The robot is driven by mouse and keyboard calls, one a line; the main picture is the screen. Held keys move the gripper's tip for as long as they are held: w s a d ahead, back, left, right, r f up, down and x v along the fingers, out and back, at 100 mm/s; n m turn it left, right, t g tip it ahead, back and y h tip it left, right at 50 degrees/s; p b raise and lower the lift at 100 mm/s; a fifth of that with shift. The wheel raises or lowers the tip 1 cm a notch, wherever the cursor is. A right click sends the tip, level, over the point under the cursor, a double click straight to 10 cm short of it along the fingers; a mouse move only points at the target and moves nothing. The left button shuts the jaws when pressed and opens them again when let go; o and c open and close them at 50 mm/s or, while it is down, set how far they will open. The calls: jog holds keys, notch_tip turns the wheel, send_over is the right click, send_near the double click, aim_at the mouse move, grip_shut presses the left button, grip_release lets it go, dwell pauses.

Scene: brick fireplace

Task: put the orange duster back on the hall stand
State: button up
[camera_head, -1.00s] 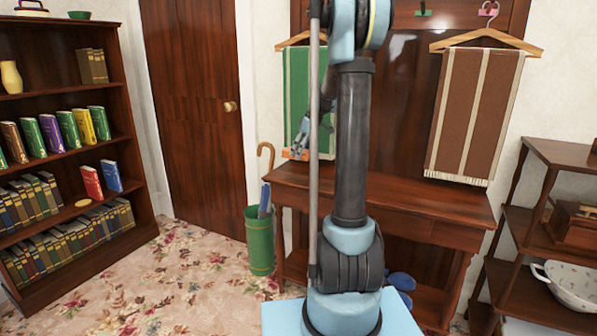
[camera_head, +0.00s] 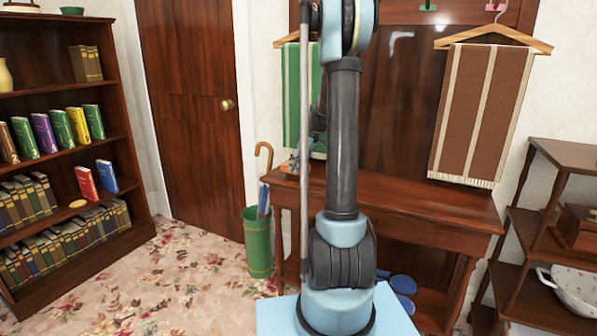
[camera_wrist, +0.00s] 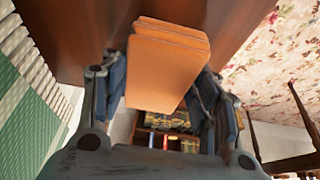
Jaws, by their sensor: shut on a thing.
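The orange duster (camera_wrist: 165,65) fills the middle of the wrist view, between the two fingers of my gripper (camera_wrist: 160,88), which is shut on it. In the head view the duster (camera_head: 290,166) shows small at the left end of the hall stand (camera_head: 425,202), just at its wooden top. I cannot tell whether it touches the wood. My arm hides most of my gripper there. In the wrist view a brown wood surface (camera_wrist: 85,25) lies close beyond the duster.
A green striped towel (camera_head: 291,95) hangs close behind the duster, and a brown one (camera_head: 478,110) hangs at right. A green umbrella bin (camera_head: 258,240) stands at the hall stand's left. A bookcase (camera_head: 70,150) is at left and a shelf unit (camera_head: 520,225) at right. Carpet (camera_head: 180,275) is clear between.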

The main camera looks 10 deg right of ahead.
notch_tip(320, 180, down, 2)
jog(key=shift+f, duration=0.15)
jog(key=o, duration=1)
